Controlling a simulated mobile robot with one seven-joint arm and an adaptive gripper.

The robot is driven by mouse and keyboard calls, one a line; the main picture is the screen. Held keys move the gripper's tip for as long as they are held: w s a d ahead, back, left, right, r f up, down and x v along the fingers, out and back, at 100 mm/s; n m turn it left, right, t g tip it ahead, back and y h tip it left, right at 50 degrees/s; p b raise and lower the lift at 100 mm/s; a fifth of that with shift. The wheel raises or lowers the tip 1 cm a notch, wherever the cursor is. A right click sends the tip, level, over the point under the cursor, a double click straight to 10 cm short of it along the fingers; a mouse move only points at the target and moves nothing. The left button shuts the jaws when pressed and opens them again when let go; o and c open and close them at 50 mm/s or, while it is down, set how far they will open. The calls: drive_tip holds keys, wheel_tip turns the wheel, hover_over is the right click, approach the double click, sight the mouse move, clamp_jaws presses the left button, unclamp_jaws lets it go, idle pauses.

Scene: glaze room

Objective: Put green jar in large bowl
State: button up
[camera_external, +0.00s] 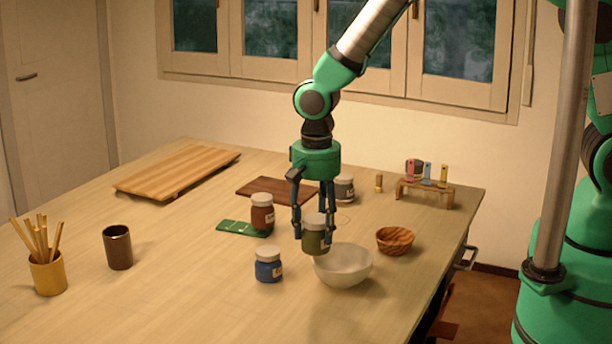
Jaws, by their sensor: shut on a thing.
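My gripper (314,222) points down over the table and is shut on the green jar (315,243), which has a pale lid. The jar is upright between the fingers. It overlaps the left rim of the large pale bowl (345,270) in the picture; I cannot tell exactly how high it is or whether it touches the bowl. The part of the bowl's inside that shows looks empty.
A blue jar (268,266) stands left of the bowl, and a wooden bowl (395,240) right of it. A red-brown jar (262,213) and a grey jar (344,188) stand behind. A small rack (425,190) is at the back right.

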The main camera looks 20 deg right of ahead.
sight(343, 255)
drive_tip(key=w+d, duration=0.1)
drive_tip(key=d, duration=0.5)
drive_tip(key=shift+d+r+b, duration=0.3)
drive_tip(key=shift+d+r, duration=0.05)
drive_tip(key=shift+d, duration=0.05)
wheel_tip(343, 255, down, 6)
drive_tip(key=shift+f, duration=0.15)
drive_tip(key=shift+f, duration=0.1)
idle(0.4)
drive_tip(key=shift+f, duration=1.75)
drive_tip(key=shift+f, duration=0.15)
drive_tip(key=o, duration=1.1)
